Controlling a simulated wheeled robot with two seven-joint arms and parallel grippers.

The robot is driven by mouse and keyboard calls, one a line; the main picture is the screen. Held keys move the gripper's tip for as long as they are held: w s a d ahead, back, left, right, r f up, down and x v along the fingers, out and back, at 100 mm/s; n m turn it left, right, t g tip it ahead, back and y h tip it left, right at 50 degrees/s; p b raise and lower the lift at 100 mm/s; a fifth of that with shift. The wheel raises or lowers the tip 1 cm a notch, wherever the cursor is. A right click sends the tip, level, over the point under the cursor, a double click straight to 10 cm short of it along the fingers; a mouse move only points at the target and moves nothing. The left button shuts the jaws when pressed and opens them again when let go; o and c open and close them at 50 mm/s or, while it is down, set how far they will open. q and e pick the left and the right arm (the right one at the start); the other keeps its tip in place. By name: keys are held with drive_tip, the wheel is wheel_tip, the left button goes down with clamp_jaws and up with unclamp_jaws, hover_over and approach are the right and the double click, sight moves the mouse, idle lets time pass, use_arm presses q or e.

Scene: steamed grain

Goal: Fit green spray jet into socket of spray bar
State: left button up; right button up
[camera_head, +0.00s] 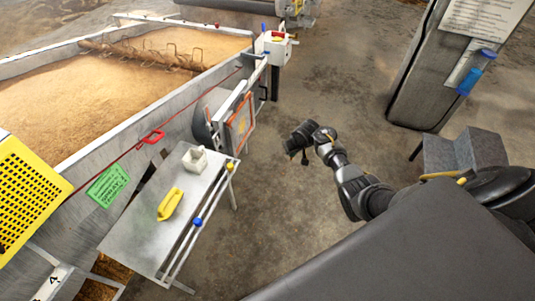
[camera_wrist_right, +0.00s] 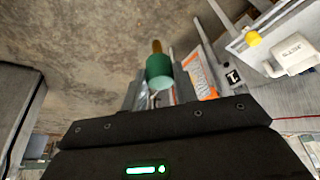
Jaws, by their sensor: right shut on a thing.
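The green spray jet (camera_wrist_right: 160,70), a green cylinder with a brass-coloured end, is held by my right gripper (camera_wrist_right: 154,97) in the right wrist view. My right gripper (camera_head: 291,146) also shows in the head view, over the open floor and well to the right of the metal table; the jet cannot be made out there. The spray bar (camera_head: 187,244) runs along the table's right edge, with a blue jet (camera_head: 197,222) and a yellow jet (camera_head: 230,166) on it. The yellow jet also shows in the right wrist view (camera_wrist_right: 253,38). The empty socket is too small to make out. My left gripper is out of view.
A grain trough (camera_head: 85,150) stands behind. A grey cabinet (camera_head: 415,85) is at right. Floor between table and gripper is clear.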

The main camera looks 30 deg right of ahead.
drive_tip(key=s+d+r+m+g+h, duration=0.1)
drive_tip(key=s+d+r+m, duration=0.15)
drive_tip(key=s+m, duration=0.2)
drive_tip(key=s+d+r+m+h, duration=0.1)
drive_tip(key=s+d+m+h, duration=0.1)
drive_tip(key=s+d+m, duration=0.3)
drive_tip(key=s+a+r+n+y, duration=0.1)
drive_tip(key=s+a+r+n, duration=0.15)
drive_tip(key=a, duration=0.45)
drive_tip(key=s+a+r+n+t, duration=0.1)
drive_tip(key=s+a+r+n, duration=0.15)
drive_tip(key=a, duration=0.35)
drive_tip(key=s+a+r+n+y, duration=0.1)
drive_tip(key=s+a+r+n, duration=0.2)
drive_tip(key=a, duration=0.4)
drive_tip(key=s+a+f+n+y+b, duration=0.1)
drive_tip(key=s+a+n+b, duration=0.1)
drive_tip(key=s+a+b, duration=0.5)
drive_tip(key=shift+s+a+n+b, duration=0.3)
drive_tip(key=shift+s+a+n, duration=0.05)
drive_tip(key=shift+a, duration=0.05)
